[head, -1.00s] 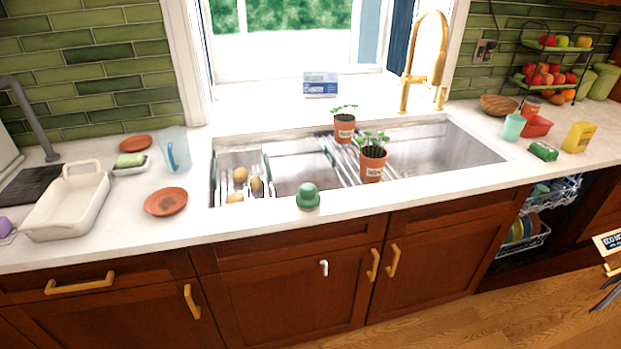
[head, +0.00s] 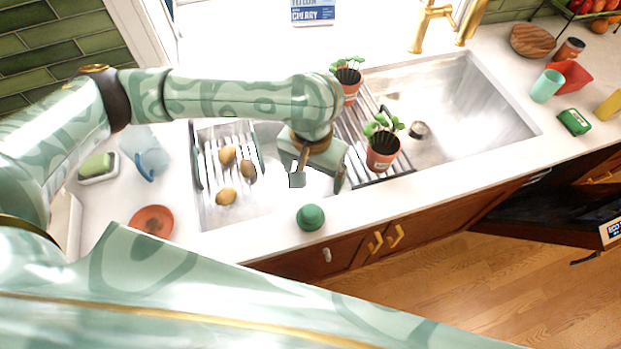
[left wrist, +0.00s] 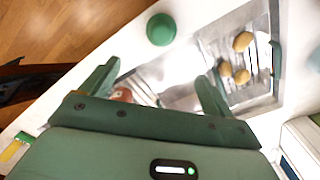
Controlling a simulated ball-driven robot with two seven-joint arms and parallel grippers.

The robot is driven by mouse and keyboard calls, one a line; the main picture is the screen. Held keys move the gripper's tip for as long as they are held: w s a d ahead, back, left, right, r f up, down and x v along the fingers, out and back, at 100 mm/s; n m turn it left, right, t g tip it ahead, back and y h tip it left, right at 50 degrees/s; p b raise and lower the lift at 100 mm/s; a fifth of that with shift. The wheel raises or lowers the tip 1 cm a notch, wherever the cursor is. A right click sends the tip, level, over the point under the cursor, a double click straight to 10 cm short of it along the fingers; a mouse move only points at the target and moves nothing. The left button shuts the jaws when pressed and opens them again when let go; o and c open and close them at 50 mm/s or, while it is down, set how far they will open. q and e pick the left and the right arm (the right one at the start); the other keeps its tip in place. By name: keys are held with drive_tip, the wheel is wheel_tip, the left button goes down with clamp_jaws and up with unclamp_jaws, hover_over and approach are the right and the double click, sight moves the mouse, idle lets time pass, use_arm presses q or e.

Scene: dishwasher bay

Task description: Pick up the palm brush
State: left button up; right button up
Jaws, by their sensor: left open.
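The palm brush (head: 311,217), a small green dome with a knob, sits on the counter's front rim before the sink. It also shows in the left wrist view (left wrist: 161,29), beyond the fingertips. My left gripper (head: 318,181) is open and empty, pointing down over the sink just behind the brush and apart from it. In the left wrist view its two spread fingers (left wrist: 158,74) have nothing between them. My right gripper is not in view.
Two potted seedlings (head: 383,152) (head: 349,84) stand on a rack over the sink, right of my gripper. Several potatoes (head: 227,196) lie in the rack at left. A terracotta saucer (head: 152,221) and a blue pitcher (head: 152,162) stand left of the sink. The counter around the brush is clear.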

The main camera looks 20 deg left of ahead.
use_arm(q)
drive_tip(key=b, duration=0.4)
approach(310, 211)
drive_tip(key=f, duration=0.2)
drive_tip(key=w+f, duration=0.1)
drive_tip(key=f, duration=0.2)
drive_tip(key=shift+w+a+f, duration=0.1)
drive_tip(key=shift+w+f, duration=0.1)
drive_tip(key=shift+f, duration=0.6)
drive_tip(key=f+b, duration=0.1)
drive_tip(key=f, duration=0.1)
drive_tip(key=s+f+b, duration=0.1)
drive_tip(key=f, duration=0.1)
drive_tip(key=shift+s+f, duration=0.2)
drive_tip(key=shift+f, duration=0.4)
drive_tip(key=shift+w, duration=0.1)
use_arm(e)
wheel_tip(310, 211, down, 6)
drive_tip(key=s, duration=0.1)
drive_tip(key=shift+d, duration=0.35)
use_arm(q)
drive_tip(key=shift+r, duration=0.1)
drive_tip(key=c, duration=1.1)
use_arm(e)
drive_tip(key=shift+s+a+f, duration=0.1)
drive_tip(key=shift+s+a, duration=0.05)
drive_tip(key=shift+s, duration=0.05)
